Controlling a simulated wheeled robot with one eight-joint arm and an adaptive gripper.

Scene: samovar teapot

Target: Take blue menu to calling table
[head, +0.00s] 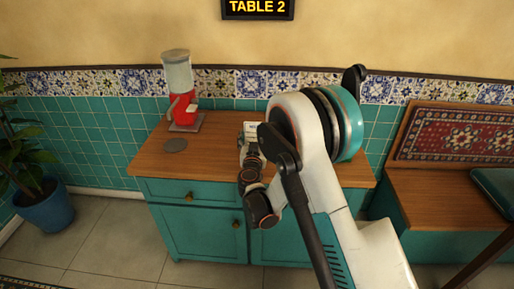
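A black sign (258,8) on the wall at the top reads "TABLE 2" in yellow letters. I see no blue menu in the head view. No table with a number on it can be made out. My arm reaches up from the lower right and over the wooden-topped teal cabinet (150,160). Its dark wrist links hang in front of the cabinet. My gripper's fingers cannot be made out, so I cannot tell whether it is open or shut or holds anything. A small white piece (251,128) shows by the wrist; I cannot tell what it is.
A potted plant (45,205) stands at far left, a bench (450,185) at right. Tiled floor (110,245) is clear at lower left.

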